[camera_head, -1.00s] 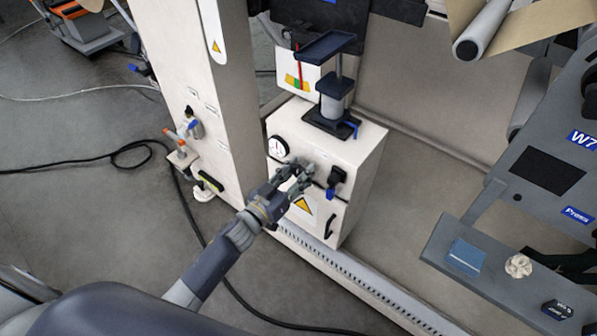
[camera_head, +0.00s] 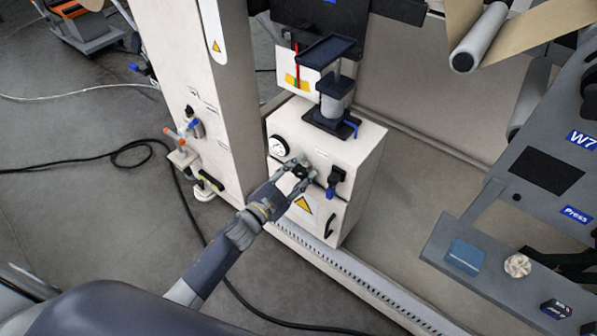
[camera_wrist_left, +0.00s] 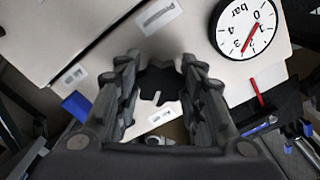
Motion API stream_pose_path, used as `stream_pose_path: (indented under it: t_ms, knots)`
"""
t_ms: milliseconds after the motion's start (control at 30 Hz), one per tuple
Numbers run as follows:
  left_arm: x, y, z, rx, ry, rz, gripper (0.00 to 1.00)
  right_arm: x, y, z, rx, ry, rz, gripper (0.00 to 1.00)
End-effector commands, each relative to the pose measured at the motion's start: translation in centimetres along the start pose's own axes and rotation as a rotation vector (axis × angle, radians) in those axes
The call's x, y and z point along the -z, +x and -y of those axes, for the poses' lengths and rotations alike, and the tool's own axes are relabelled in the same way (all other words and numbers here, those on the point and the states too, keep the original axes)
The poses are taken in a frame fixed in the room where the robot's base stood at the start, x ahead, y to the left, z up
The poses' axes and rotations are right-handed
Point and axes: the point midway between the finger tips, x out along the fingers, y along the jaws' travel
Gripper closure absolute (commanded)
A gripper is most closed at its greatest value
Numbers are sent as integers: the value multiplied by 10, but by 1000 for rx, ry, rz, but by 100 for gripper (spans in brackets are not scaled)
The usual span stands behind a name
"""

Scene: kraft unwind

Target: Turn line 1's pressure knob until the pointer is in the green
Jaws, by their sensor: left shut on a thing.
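A black knob (camera_head: 300,171) is on the front of the white cabinet (camera_head: 358,160). My left gripper (camera_head: 299,172) is shut on it, and its fingers cover the knob's sides. In the left wrist view the dark knob (camera_wrist_left: 160,84) sits between the two fingers (camera_wrist_left: 160,92). The round dial gauge (camera_head: 279,147) is just above and left of the gripper. In the left wrist view the gauge (camera_wrist_left: 246,28) appears turned over, with "bar" and a red pointer; I make out no green band on it. My right gripper is not in view.
A blue-handled valve (camera_head: 335,180) is close to the right of the gripper. A card with a red pointer and yellow patches (camera_head: 298,79) stands behind the cabinet. A tall white post (camera_head: 205,100) is at left. A black cable (camera_head: 190,212) lies on the floor.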

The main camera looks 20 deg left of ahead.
Motion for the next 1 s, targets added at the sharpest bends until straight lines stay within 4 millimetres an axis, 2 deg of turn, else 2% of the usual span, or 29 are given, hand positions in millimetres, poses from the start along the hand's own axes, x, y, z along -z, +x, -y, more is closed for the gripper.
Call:
stream_pose_path:
  t_ms: [400,900,933,1000]
  knots:
    - [0,0,0,1,166,-1,88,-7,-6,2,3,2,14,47]
    - [1,0,0,0,182,-1,88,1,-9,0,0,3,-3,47]
    - [1,0,0,0,182,-1,59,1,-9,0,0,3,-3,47]
    - [1,0,0,0,182,-1,44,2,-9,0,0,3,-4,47]
